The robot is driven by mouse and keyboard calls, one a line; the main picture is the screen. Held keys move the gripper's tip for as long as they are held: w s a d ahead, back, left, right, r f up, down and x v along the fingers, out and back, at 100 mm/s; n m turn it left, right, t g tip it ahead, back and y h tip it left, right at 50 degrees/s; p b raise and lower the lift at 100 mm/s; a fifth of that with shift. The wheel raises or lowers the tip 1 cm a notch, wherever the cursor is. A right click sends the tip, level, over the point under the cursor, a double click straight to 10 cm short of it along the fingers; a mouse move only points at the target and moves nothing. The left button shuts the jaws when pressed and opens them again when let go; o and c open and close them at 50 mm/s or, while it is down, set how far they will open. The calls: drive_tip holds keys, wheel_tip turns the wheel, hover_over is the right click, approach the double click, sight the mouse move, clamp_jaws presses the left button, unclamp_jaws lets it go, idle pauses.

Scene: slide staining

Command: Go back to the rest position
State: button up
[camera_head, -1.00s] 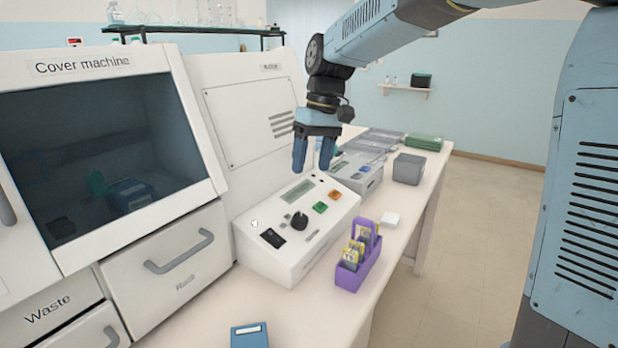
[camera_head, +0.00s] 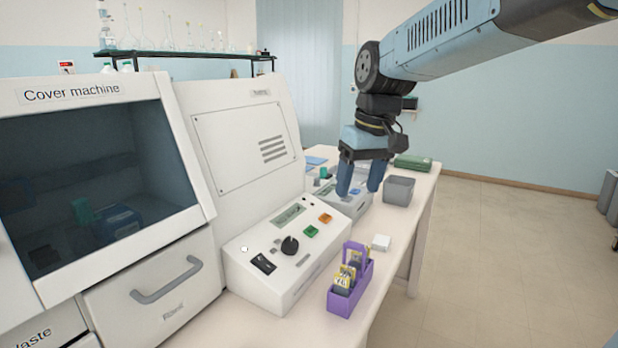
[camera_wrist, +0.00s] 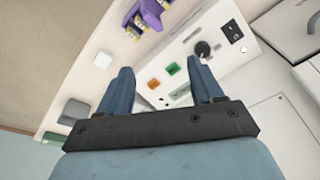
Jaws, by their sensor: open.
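My gripper (camera_head: 361,190) hangs above the far part of the bench in the head view, jaws pointing down, apart and empty. In the wrist view my gripper (camera_wrist: 160,92) shows its two blue fingers spread, with the control box (camera_wrist: 182,58) and its orange and green buttons below between them. Nothing is held. The purple slide rack (camera_head: 361,287) with several yellow-labelled slides stands on the bench in front of the control box (camera_head: 270,285), clear of the gripper. Part of it also shows at the top of the wrist view (camera_wrist: 152,14).
The cover machine (camera_head: 110,170) fills the left. A grey bin (camera_head: 398,191), a green box (camera_head: 413,162) and a white block (camera_head: 380,242) sit along the bench. A second device (camera_head: 345,203) is partly hidden behind my gripper.

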drive_tip(key=s+d+f+m+t, duration=0.2)
drive_tip(key=s+d, duration=0.5)
drive_tip(key=s+d+f+m+t+h, duration=0.1)
drive_tip(key=s+d+f+m+t, duration=0.1)
drive_tip(key=s+d, duration=0.5)
drive_tip(key=shift+s+m+h, duration=0.3)
drive_tip(key=shift+m, duration=0.2)
